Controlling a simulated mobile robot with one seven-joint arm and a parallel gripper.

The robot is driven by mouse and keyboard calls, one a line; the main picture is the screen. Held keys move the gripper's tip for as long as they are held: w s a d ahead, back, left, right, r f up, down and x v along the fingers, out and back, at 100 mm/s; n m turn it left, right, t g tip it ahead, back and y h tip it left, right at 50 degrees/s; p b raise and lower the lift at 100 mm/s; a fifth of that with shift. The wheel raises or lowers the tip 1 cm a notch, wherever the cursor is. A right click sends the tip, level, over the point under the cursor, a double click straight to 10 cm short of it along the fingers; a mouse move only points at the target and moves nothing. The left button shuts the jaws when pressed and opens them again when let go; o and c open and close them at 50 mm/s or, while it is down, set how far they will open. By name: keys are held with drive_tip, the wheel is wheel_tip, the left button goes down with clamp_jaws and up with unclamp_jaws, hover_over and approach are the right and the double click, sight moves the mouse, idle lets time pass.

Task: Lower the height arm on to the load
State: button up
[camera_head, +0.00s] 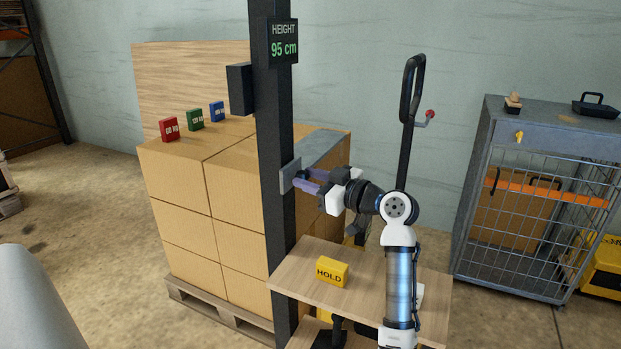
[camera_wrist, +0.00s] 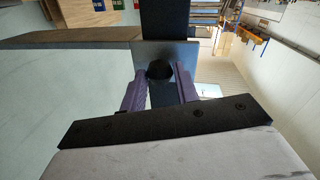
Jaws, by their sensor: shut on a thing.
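My gripper (camera_head: 303,182) is at the near side of a tall black post (camera_head: 275,130). Its purple fingers (camera_wrist: 160,88) are closed around a dark round knob (camera_wrist: 160,70) in front of a grey plate (camera_wrist: 185,52). The grey plate (camera_head: 289,177) sits against the post, level with the upper boxes. A display (camera_head: 283,41) on the post reads HEIGHT 95 cm. The load is a stack of cardboard boxes (camera_head: 175,185) on a pallet (camera_head: 205,308). A grey flat strip (camera_head: 318,143) shows at the stack's top right; I cannot tell whether it touches the boxes.
Red (camera_head: 169,129), green (camera_head: 195,119) and blue (camera_head: 217,111) blocks stand on the stack. A wooden table (camera_head: 310,257) in front bears a yellow HOLD block (camera_head: 332,272). A black handle (camera_head: 410,90) rises behind my arm. A wire cage (camera_head: 530,230) stands right.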

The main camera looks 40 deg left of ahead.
drive_tip(key=shift+r, duration=0.1)
drive_tip(key=o, duration=0.9)
drive_tip(key=shift+d, duration=0.15)
drive_tip(key=d, duration=0.4)
drive_tip(key=d+b, duration=0.1)
drive_tip(key=d, duration=0.4)
drive_tip(key=d+b, duration=0.1)
drive_tip(key=d, duration=0.3)
drive_tip(key=shift+w+d, duration=0.3)
